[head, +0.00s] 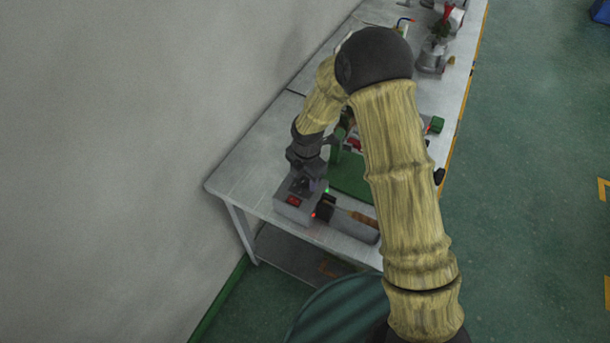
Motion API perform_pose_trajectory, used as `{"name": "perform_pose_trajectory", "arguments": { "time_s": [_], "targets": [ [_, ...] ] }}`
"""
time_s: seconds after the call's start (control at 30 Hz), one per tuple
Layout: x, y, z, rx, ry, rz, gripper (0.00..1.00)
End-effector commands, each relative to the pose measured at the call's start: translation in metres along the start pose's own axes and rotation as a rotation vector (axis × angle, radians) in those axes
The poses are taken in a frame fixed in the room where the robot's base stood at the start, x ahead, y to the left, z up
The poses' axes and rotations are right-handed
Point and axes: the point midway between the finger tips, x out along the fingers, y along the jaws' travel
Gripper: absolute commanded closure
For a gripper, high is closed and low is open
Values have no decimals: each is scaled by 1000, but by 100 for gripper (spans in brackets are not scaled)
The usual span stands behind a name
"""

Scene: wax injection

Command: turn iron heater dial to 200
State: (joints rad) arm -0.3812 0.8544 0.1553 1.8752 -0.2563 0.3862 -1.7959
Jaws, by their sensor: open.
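The iron heater (291,208) is a small grey box near the front left end of the white table. It has a red switch (293,201) on its front and a small green light at its right. My gripper (306,186) is right over the top of the heater, pointing down. Its fingers are dark and small here, and I cannot tell whether they touch the dial. The dial itself and its marks are hidden under my gripper. An iron with a wooden handle (356,215) lies to the right of the heater, by a red light.
A green mat (349,180) lies behind the heater, partly hidden by my arm. Other machines, one a grey device (433,56), stand at the table's far end. A grey wall (110,150) is on the left. The table's left front corner (222,186) is bare.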

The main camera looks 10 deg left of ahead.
Motion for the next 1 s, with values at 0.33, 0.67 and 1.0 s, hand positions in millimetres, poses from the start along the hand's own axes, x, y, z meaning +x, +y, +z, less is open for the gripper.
{"name": "perform_pose_trajectory", "arguments": {
  "time_s": [0.33,0.67,1.0],
  "targets": [
    [0,0,0,1,0,1,95],
    [0,1,0,32,-2,2,95],
    [0,2,0,205,-11,5,95]
  ]
}}
